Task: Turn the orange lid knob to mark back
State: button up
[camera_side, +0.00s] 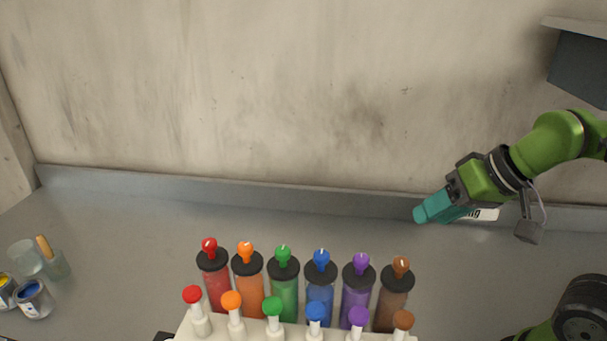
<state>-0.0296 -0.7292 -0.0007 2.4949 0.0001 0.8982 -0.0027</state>
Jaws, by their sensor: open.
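The orange lid knob (246,250) stands on the black lid of the orange cylinder (249,288), second from the left in the back row. A small pale line shows on its top; its exact heading is too small to tell. I cannot make out the marks around it. My gripper (420,214), with teal fingers, is open and empty. It is in the air well to the right of the orange knob, beyond the brown cylinder, and touches nothing that I can see.
Red (209,246), green (283,255), blue (322,260), purple (361,263) and brown (401,267) lid knobs share the row. White posts with coloured caps stand in front, including an orange cap (231,300). Paint cans (34,299) and jars stand far left. The bench behind is clear.

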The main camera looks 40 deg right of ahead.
jog(key=shift+d, duration=0.25)
jog(key=w+a+f+m+g, duration=0.1)
jog(key=w+a+f+g, duration=0.1)
jog(key=w+g, duration=0.35)
jog(key=m+g+y, duration=0.7)
jog(key=g+y, duration=0.1)
jog(key=y, duration=0.2)
send_near(247, 244)
jog(key=x, duration=1)
jog(key=shift+s+a+f, duration=0.1)
jog(key=shift+a+f, duration=0.05)
jog(key=shift+a, duration=0.15)
jog(key=shift+c, duration=0.3)
